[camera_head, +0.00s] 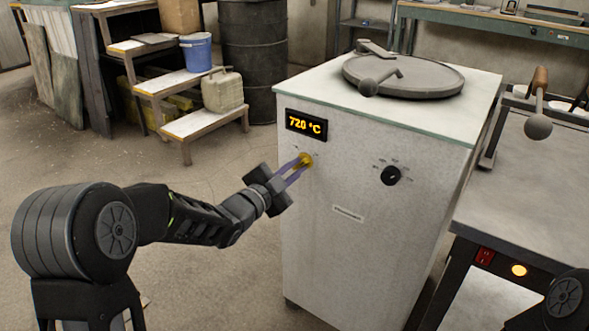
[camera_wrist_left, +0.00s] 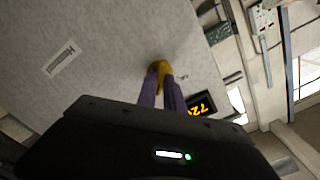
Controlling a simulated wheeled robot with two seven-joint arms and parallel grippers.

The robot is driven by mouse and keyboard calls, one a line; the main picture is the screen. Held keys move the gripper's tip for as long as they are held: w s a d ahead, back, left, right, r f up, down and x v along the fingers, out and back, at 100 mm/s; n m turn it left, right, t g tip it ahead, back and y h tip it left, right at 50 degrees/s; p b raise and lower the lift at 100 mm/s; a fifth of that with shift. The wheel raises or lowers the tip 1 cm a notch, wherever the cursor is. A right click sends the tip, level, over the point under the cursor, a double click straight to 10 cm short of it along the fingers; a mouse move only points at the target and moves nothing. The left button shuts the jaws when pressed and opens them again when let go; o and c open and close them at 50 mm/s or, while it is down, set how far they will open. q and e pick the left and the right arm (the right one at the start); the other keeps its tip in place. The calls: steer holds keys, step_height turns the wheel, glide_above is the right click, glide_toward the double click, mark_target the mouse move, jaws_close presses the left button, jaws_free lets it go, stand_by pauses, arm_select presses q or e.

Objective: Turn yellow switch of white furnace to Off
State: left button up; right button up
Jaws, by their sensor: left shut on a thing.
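The white furnace (camera_head: 350,230) stands in the middle of the head view, with a round grey lid on top. Its display (camera_head: 306,125) reads 720 °C and also shows, rotated, in the left wrist view (camera_wrist_left: 201,105). The yellow switch (camera_head: 305,159) is on the front panel below the display. My left gripper (camera_head: 300,165) is shut on the yellow switch, its purple fingers either side of it. In the left wrist view the yellow switch (camera_wrist_left: 160,67) sits between the fingertips. Its exact setting is too small to read. My right gripper is not in view.
A black knob (camera_head: 391,175) is right of the yellow switch on the same panel. A metal table (camera_head: 545,200) with a ladle (camera_head: 538,110) stands close on the right. Wooden steps (camera_head: 180,85) with a blue bucket (camera_head: 196,52) and a canister (camera_head: 222,91) stand behind left.

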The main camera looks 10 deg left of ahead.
arm_select(q)
steer(key=shift+n, duration=0.4)
jaws_close()
steer(key=n+b, duration=0.1)
steer(key=n, duration=0.2)
steer(key=shift+a+f, duration=0.1)
steer(key=n, duration=0.4)
steer(key=shift+n, duration=0.4)
steer(key=n+p, duration=0.1)
steer(key=n, duration=0.4)
steer(key=n+p, duration=0.2)
steer(key=n, duration=0.2)
steer(key=shift+n, duration=0.3)
steer(key=o, duration=0.7)
jaws_free()
steer(key=shift+c, duration=0.2)
